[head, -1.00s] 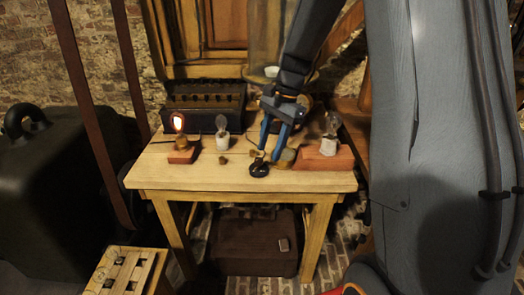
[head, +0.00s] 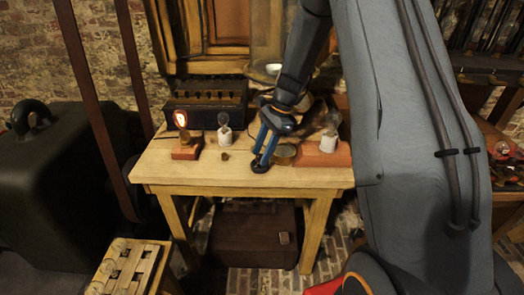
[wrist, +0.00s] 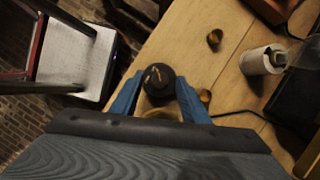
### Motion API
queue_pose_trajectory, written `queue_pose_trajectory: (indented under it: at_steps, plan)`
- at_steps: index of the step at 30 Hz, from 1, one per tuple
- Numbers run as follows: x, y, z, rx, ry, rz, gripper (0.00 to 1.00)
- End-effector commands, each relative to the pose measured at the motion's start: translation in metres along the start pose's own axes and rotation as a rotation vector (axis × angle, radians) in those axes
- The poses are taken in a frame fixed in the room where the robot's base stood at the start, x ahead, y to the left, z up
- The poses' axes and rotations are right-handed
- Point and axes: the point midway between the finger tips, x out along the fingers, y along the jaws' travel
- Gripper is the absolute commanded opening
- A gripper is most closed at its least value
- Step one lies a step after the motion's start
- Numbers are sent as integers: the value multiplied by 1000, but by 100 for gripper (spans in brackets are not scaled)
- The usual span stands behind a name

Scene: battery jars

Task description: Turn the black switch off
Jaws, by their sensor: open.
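The black switch (wrist: 158,80) is a small round black piece with a brass strip on top, near the table's front edge. In the head view it shows as a dark disc (head: 260,168) at the tips of my gripper (head: 262,160). In the wrist view my gripper (wrist: 155,100) is open, with one blue finger on each side of the switch. I cannot tell whether the fingers touch it. A lit bulb (head: 181,119) glows on a red block at the left of the table.
A white bulb holder (head: 224,138), a brass round piece (head: 284,154) and a red block with a bulb (head: 320,158) stand on the table (head: 200,178). A dark box with several knobs (head: 206,104) is at the back. The front left is clear.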

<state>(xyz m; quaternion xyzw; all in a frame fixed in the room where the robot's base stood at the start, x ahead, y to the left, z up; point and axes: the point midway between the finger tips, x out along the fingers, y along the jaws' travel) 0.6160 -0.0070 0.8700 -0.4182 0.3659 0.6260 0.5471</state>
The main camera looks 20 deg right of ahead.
Motion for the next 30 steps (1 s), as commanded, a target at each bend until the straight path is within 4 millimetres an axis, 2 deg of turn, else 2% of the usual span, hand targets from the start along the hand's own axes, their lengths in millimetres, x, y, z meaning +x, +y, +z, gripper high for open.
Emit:
queue_pose_trajectory:
  at_steps: [7, 14, 23, 30]
  plan:
    - [1, 0, 0, 0, 0, 0, 40]
    - [1, 0, 0, 0, 0, 0, 1]
    - [1, 0, 0, -31, -1, 13, 0]
    - [0, -2, 0, -150, 0, 62, 0]
